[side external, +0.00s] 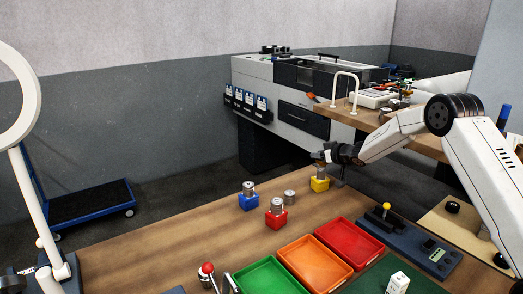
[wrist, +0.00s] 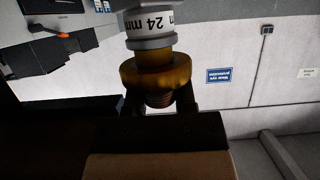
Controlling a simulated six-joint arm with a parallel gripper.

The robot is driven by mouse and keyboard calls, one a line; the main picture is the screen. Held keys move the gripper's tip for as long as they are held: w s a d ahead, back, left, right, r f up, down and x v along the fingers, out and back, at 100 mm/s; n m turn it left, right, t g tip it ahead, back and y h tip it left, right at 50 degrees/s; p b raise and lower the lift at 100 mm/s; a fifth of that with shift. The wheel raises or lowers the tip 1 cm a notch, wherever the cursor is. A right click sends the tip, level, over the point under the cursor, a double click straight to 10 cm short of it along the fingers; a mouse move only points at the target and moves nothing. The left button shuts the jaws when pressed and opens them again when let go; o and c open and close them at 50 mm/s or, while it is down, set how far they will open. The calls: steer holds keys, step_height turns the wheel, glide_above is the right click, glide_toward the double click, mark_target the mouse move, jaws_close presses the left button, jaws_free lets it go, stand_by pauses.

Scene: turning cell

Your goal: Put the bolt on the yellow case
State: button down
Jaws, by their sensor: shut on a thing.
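The yellow case (side external: 319,185) stands on the wooden bench, with a grey metal piece (side external: 321,171) showing at its top. My gripper (side external: 326,156) is close above the yellow case, coming in from the right.
A blue case (side external: 248,203) and a red case (side external: 276,220) each carry a metal piece. A loose metal cylinder (side external: 290,197) stands between them and the yellow case. Green (side external: 268,277), orange (side external: 314,263) and red (side external: 349,243) trays lie in front.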

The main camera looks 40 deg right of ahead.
steer(key=shift+c, duration=2.1)
jaws_free()
steer(key=shift+s+r, duration=0.1)
steer(key=shift+r, duration=0.05)
steer(key=shift+v, duration=0.85)
steer(key=v, duration=1)
steer(key=shift+s, duration=0.1)
steer(key=shift+a, duration=0.1)
